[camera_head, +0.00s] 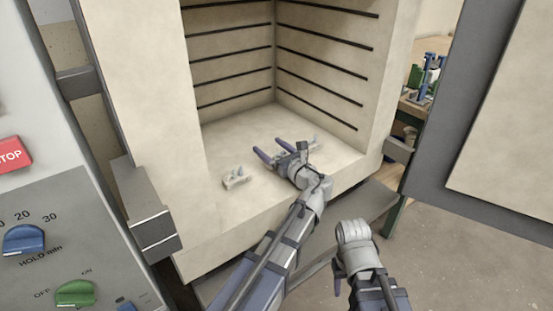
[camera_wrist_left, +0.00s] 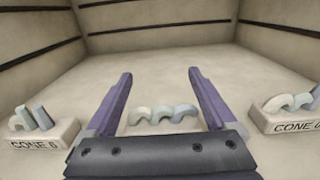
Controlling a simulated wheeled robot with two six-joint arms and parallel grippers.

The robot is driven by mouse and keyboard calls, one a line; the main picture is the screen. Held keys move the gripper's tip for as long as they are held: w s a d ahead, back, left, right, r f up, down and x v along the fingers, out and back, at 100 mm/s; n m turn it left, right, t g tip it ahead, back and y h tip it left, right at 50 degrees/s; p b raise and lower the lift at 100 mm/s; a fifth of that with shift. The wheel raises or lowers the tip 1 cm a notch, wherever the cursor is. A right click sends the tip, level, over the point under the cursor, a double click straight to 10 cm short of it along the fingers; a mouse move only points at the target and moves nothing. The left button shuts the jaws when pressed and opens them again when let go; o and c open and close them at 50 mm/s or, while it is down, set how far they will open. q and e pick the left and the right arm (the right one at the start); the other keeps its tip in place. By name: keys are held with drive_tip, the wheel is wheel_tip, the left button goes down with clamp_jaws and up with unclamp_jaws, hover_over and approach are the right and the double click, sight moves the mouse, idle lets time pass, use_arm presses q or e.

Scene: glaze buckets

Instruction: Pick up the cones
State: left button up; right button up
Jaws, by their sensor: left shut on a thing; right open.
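My left gripper (camera_head: 272,150) is inside the kiln chamber, its two purple fingers pointing toward the back. In the left wrist view the fingers (camera_wrist_left: 160,85) stand apart on either side of the middle cone pack (camera_wrist_left: 161,114), and the gripper is shut on it. The left cone pack (camera_head: 237,177), marked CONE 6, stands on the floor to the left, also in the wrist view (camera_wrist_left: 42,130). The right cone pack (camera_wrist_left: 288,115) stands to the right, partly cut off.
The kiln floor (camera_head: 240,136) is clear behind the packs, with grooved walls (camera_head: 230,60) around it. The kiln's open door (camera_head: 500,110) stands at the right. A control panel (camera_head: 50,225) is at the left. A table with coloured items (camera_head: 425,75) is beyond.

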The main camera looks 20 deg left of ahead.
use_arm(q)
drive_tip(key=shift+c, duration=1.2)
drive_tip(key=shift+r, duration=0.1)
wheel_tip(320, 180, up, 10)
drive_tip(key=p, duration=1)
